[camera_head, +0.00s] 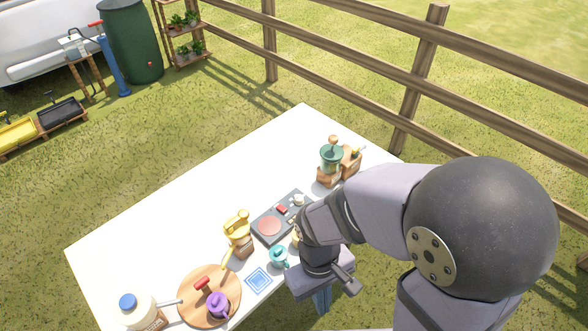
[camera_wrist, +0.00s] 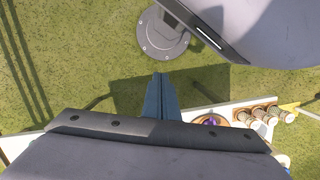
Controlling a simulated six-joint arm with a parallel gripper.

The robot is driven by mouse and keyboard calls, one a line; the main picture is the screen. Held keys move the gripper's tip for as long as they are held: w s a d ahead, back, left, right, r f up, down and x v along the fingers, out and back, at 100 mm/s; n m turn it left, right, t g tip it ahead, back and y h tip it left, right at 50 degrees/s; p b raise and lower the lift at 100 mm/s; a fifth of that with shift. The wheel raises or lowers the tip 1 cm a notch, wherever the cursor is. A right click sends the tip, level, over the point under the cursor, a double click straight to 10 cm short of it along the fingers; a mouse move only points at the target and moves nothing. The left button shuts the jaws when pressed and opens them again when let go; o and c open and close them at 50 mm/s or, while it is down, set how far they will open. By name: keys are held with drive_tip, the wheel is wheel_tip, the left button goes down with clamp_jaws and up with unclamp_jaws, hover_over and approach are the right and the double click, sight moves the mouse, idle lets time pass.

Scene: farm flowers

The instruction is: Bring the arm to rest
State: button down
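My arm reaches in from the right of the head view and folds back over the table's near right edge. My gripper (camera_head: 322,298) points down there, partly hidden behind my own wrist. In the wrist view my gripper (camera_wrist: 160,84) shows its blue-grey fingers pressed together with nothing between them. Grass and my own base lie beyond the fingertips. The white table (camera_head: 150,235) stands below and left of the arm.
On the table are a grey tray (camera_head: 251,229) with a red disc, a yellow object (camera_head: 237,227), a teal cup (camera_head: 278,257), a blue card (camera_head: 259,280), a round wooden board (camera_head: 190,304), a white jar (camera_head: 120,313) and a green grinder (camera_head: 331,158). A wooden fence (camera_head: 424,60) stands behind.

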drive_tip(key=w+d+r+m+t, duration=0.1)
drive_tip(key=w+d+m, duration=0.1)
drive_tip(key=d, duration=0.2)
drive_tip(key=w+d+r+m+t+y+b, duration=0.1)
drive_tip(key=w+d+r+m, duration=0.1)
drive_tip(key=d, duration=0.3)
drive_tip(key=shift+w+m, duration=0.45)
drive_tip(key=shift+m, duration=0.35)
drive_tip(key=shift+a, duration=0.1)
idle(1.1)
